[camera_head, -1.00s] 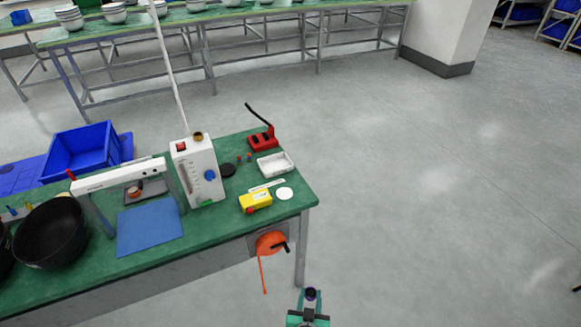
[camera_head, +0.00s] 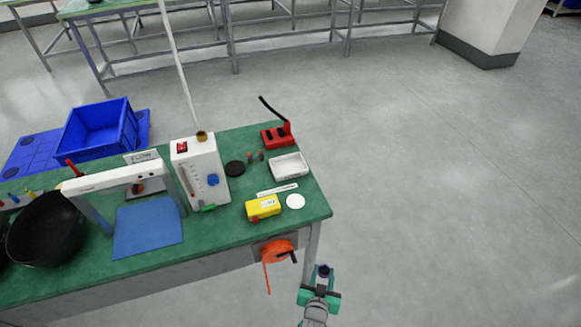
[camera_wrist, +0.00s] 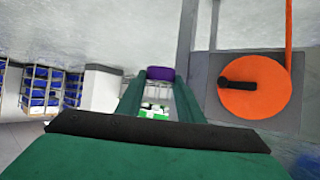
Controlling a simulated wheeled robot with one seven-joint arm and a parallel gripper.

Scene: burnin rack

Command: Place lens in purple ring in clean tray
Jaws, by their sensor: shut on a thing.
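My gripper (camera_head: 322,277) is off the front right corner of the green table, below its top. It is shut on the lens in its purple ring (camera_wrist: 160,73), which shows between the fingertips in the wrist view. In the head view the ring (camera_head: 323,270) is a small dark purple shape at the fingertips. A white, shallow rectangular tray (camera_head: 289,167) lies near the table's right edge. I cannot tell if it is the clean tray; it looks empty.
On the table (camera_head: 268,229) stand a yellow box (camera_head: 263,207), a white disc (camera_head: 295,201), a red device (camera_head: 277,135) and a white instrument (camera_head: 200,172). An orange reel (camera_head: 277,251) hangs on the table's front side. The floor to the right is free.

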